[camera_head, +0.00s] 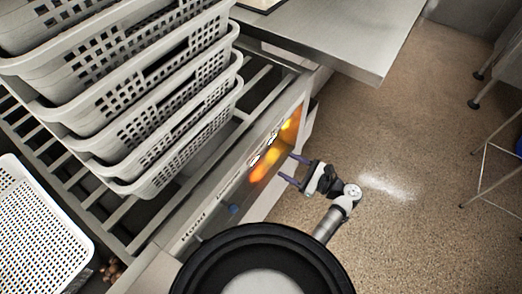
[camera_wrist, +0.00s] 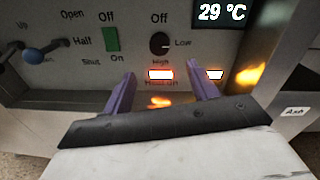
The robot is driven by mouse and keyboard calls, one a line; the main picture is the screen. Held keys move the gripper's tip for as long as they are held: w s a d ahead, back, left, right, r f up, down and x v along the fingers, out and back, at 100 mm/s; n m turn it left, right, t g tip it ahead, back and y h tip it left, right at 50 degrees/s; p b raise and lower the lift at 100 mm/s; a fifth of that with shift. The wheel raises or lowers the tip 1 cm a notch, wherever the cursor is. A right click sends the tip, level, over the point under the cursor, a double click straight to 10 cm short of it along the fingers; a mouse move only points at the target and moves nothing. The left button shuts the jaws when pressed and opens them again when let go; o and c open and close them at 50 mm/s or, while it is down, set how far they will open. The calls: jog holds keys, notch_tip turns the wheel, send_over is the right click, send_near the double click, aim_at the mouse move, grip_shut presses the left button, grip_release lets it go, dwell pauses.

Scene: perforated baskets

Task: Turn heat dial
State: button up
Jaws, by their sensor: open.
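The heat dial (camera_wrist: 159,43) is a round black knob on the grey control panel (camera_wrist: 75,75) in the wrist view. "Off" is printed above it, "Low" to its right and "High" below. I cannot make out its exact setting. My gripper (camera_wrist: 161,76) has its two purple fingers apart and empty, with the tips showing just below the dial, one to each side. The fingers appear short of the dial, not around it. In the head view my gripper (camera_head: 286,167) faces the panel from the right; the dial is not distinguishable there.
A green switch (camera_wrist: 111,39) and a blue-knobbed lever (camera_wrist: 33,55) are left of the dial. A 29 °C display (camera_wrist: 222,12) is above right. Stacked grey perforated baskets (camera_head: 150,110) stand on the slatted rack. A steel counter (camera_head: 350,40) juts out above right.

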jog(key=p+x, duration=0.2)
jog(key=x, duration=0.9)
jog(key=c, duration=1)
jog(key=shift+n, duration=0.4)
jog(key=shift+s+n+t+h+b, duration=0.1)
jog(key=shift+n+t+h+b, duration=0.15)
jog(key=shift+n+b, duration=3.4)
jog(key=shift+n+t+h+b, duration=0.15)
jog(key=shift+n+h+b, duration=0.2)
jog(key=shift+n+b, duration=3.3)
jog(key=shift+n+p, duration=0.85)
jog(key=shift+n, duration=0.15)
